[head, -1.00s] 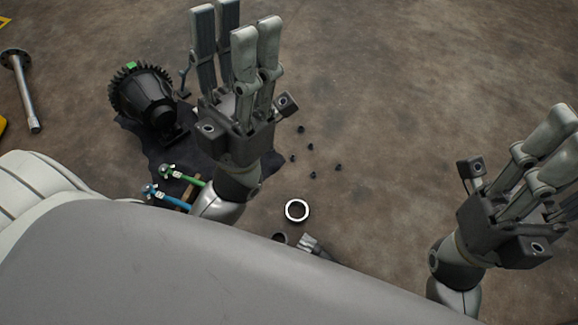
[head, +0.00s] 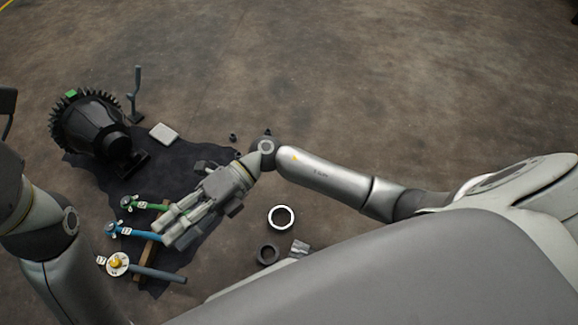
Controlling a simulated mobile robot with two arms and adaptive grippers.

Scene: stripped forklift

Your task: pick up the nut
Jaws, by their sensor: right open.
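I cannot tell for sure which thing is the nut. Small dark pieces that may be nuts lie on the floor, one of them (head: 233,137) just above my right arm; my arm may hide others. A dark ring (head: 267,254) and a bright metal ring (head: 281,217) lie on the floor right of my right gripper. My right gripper (head: 172,234) is open above the dark mat by the tool handles, its fingers pointing down-left; I see nothing held. At the left edge my left arm shows, with only a dark part of its gripper (head: 7,101); the fingers are out of frame.
A black geared unit (head: 92,125) stands on the dark mat (head: 185,152). Green (head: 150,205) and blue (head: 138,234) handled tools and a dark rod (head: 158,273) lie around a wooden strip. A metal piece (head: 299,248) lies by the dark ring. The floor above is clear.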

